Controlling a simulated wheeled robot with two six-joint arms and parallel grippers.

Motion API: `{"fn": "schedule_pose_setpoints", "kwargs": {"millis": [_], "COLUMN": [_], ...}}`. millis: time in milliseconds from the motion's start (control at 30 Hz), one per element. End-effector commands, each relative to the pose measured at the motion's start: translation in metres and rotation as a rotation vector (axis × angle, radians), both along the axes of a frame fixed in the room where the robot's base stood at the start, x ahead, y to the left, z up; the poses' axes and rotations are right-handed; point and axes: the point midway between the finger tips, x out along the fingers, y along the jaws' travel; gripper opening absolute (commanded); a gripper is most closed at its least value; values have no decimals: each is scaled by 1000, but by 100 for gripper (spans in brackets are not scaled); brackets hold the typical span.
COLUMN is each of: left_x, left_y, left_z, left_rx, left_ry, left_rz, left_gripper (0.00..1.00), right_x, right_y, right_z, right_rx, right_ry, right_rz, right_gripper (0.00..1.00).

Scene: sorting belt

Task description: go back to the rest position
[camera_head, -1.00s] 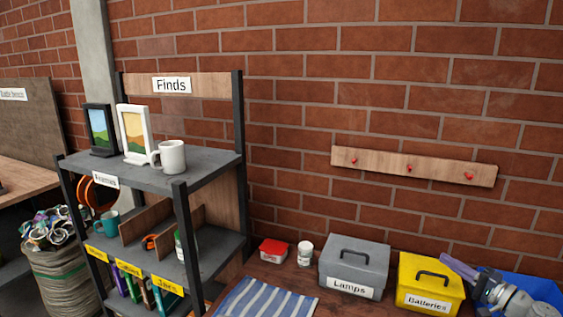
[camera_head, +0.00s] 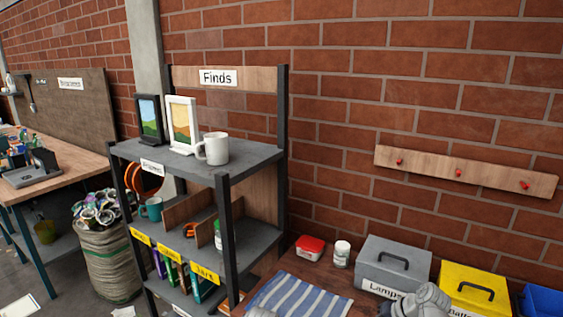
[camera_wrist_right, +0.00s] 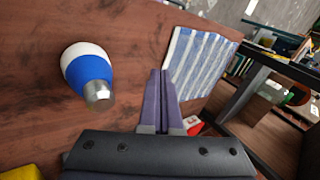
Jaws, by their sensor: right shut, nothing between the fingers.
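My right gripper (camera_wrist_right: 163,75) shows in the right wrist view, its two purple fingers together with nothing between them. It is above the brown wooden table (camera_wrist_right: 125,30). A blue and white bulb-shaped thing with a metal end (camera_wrist_right: 88,75) lies on the table to the left of the fingers, apart from them. In the head view a grey part of my arm (camera_head: 422,302) shows at the bottom right, in front of the lamps box; its fingers are not visible there. My left gripper is not in view.
A shelf labelled Finds (camera_head: 225,158) holds frames and a white mug (camera_head: 214,149). A grey lamps box (camera_head: 392,265), a yellow box (camera_head: 470,290) and a blue bin (camera_head: 543,300) stand along the wall. A striped cloth (camera_head: 300,297) lies on the table.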

Motion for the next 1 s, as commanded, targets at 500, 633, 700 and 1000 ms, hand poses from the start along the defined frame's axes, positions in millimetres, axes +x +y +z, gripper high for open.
{"fn": "schedule_pose_setpoints", "kwargs": {"millis": [500, 633, 700, 1000], "left_x": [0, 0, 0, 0], "left_y": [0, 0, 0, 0], "left_z": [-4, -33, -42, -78], "left_rx": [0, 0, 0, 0], "left_ry": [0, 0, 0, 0], "left_rz": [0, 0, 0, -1], "left_gripper": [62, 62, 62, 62], "right_x": [-63, -72, -78, -100], "right_y": [72, 97, 109, 150], "right_z": [-43, -73, -82, -118], "right_rx": [-600, -612, -624, -669], "right_ry": [163, 171, 175, 188], "right_rz": [368, 440, 474, 603], "right_gripper": [0, 0, 0, 0]}}
